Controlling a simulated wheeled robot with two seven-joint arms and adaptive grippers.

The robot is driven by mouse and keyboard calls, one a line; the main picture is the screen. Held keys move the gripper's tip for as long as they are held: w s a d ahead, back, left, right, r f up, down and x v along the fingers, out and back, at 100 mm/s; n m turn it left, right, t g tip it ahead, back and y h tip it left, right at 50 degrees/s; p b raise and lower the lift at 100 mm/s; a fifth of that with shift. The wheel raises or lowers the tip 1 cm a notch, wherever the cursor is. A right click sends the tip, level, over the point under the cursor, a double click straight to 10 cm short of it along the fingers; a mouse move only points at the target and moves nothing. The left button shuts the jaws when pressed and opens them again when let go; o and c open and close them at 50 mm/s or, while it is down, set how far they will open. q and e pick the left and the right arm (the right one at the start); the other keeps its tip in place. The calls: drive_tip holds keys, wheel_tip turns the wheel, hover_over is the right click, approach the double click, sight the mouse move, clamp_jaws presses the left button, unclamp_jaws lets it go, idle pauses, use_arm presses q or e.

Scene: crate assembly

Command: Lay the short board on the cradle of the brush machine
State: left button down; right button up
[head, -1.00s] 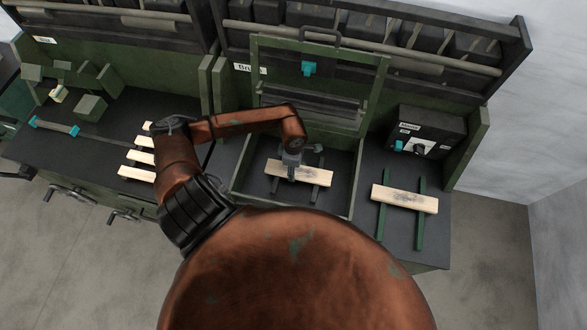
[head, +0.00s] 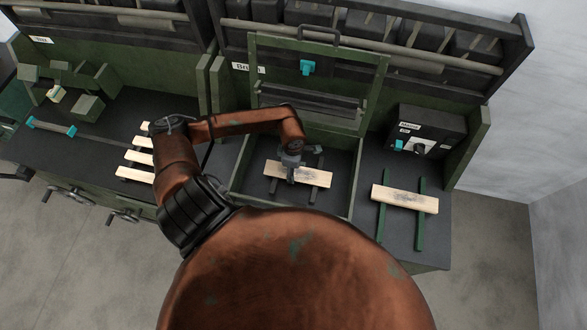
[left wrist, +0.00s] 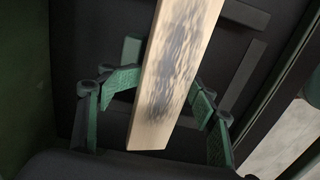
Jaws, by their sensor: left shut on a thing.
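The short board (head: 313,178) is pale wood with grey smudges on its upper face. It is in the open bay of the brush machine (head: 349,205), across the dark bars of the cradle (head: 314,194). I cannot tell whether it rests on the bars or is just above them. My left gripper (head: 291,175) is shut on the board from above, near its middle. In the left wrist view the board (left wrist: 174,75) passes between the two green fingers (left wrist: 162,92), with dark cradle bars (left wrist: 243,75) behind it. My right gripper is not in view.
The machine's green lid frame (head: 322,75) stands raised behind the bay. Several pale boards (head: 136,174) lie on the left bench.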

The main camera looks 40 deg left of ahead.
use_arm(q)
drive_tip(key=shift+s+d+f, duration=0.2)
drive_tip(key=shift+s+f, duration=0.25)
drive_tip(key=shift+s, duration=0.25)
drive_tip(key=c, duration=1.2)
unclamp_jaws()
drive_tip(key=o, duration=0.6)
drive_tip(key=shift+w+a+r, duration=0.15)
drive_tip(key=shift+w, duration=0.1)
drive_tip(key=shift+c, duration=0.2)
drive_tip(key=shift+r, duration=0.1)
drive_tip(key=shift+w+r+p, duration=0.15)
drive_tip(key=shift+r+p, duration=0.55)
drive_tip(key=shift+r, duration=0.35)
drive_tip(key=shift+r+p, duration=1.65)
drive_tip(key=shift+r, duration=1.3)
